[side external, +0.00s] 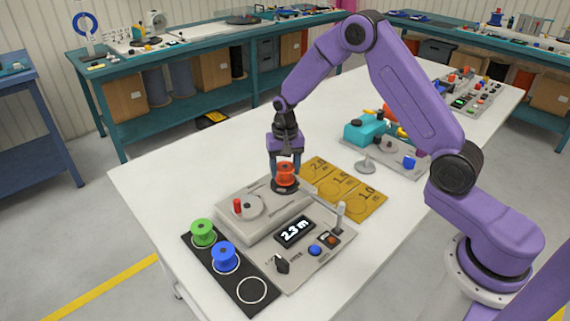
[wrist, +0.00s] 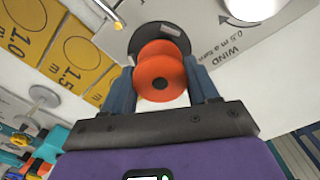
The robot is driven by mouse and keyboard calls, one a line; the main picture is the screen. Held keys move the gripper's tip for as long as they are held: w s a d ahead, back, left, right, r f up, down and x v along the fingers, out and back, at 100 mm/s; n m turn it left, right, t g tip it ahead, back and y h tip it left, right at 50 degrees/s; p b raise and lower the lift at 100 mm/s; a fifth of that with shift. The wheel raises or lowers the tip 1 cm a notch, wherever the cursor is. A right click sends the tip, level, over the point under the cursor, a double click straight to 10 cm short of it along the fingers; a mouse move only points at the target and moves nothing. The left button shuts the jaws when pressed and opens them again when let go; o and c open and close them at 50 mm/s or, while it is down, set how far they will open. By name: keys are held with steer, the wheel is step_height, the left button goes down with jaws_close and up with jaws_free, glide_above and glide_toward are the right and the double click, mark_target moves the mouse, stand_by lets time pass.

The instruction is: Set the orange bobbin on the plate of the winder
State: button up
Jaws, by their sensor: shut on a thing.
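The orange bobbin (side external: 286,171) is between the fingers of my gripper (side external: 285,166), which is shut on it from above. In the wrist view the bobbin (wrist: 150,78) sits between the two blue-grey fingers (wrist: 160,66). The winder (side external: 262,220) is a pale grey box. Its dark round plate (side external: 284,188) is directly under the bobbin at the back right of the box. The plate also shows behind the bobbin in the wrist view (wrist: 150,33). I cannot tell whether bobbin and plate touch.
A crank disc with a red knob (side external: 237,205) is on the winder, left of the plate. A display (side external: 295,232) reads 2.3 m. A black tray (side external: 222,270) holds green (side external: 203,232) and blue (side external: 224,256) bobbins. Yellow marked cards (side external: 345,188) lie to the right.

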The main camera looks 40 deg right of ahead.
steer(key=shift+f, duration=0.55)
steer(key=o, duration=1.1)
steer(key=shift+o, duration=0.2)
steer(key=shift+r, duration=0.15)
step_height(320, 180, up, 8)
steer(key=shift+f, duration=0.1)
